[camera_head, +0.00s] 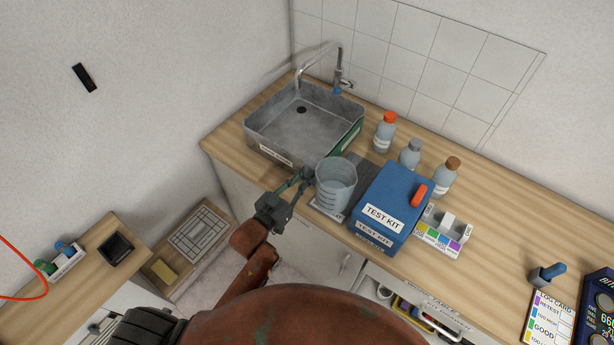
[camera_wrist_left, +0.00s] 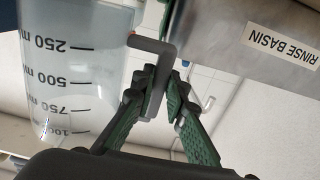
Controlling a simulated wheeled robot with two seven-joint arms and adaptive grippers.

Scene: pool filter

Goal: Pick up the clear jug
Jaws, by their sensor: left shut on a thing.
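The clear jug (camera_head: 336,186), with dark measuring marks, is upright at the counter's front edge, over a small pale plate (camera_head: 330,212). I cannot tell whether its base touches the plate. My left gripper (camera_head: 303,180) reaches it from the left side, shut on the jug's handle. In the left wrist view the jug (camera_wrist_left: 80,80) appears upside down on the left, and the grey handle (camera_wrist_left: 155,48) runs between the green-padded fingers (camera_wrist_left: 165,92). My right gripper does not show.
A metal rinse basin (camera_head: 278,152) stands close behind and left of the jug. A blue test kit box (camera_head: 388,204) stands close on its right. Several bottles, including a red-capped one (camera_head: 385,133), line the back. A low shelf with a tray (camera_head: 200,235) lies left.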

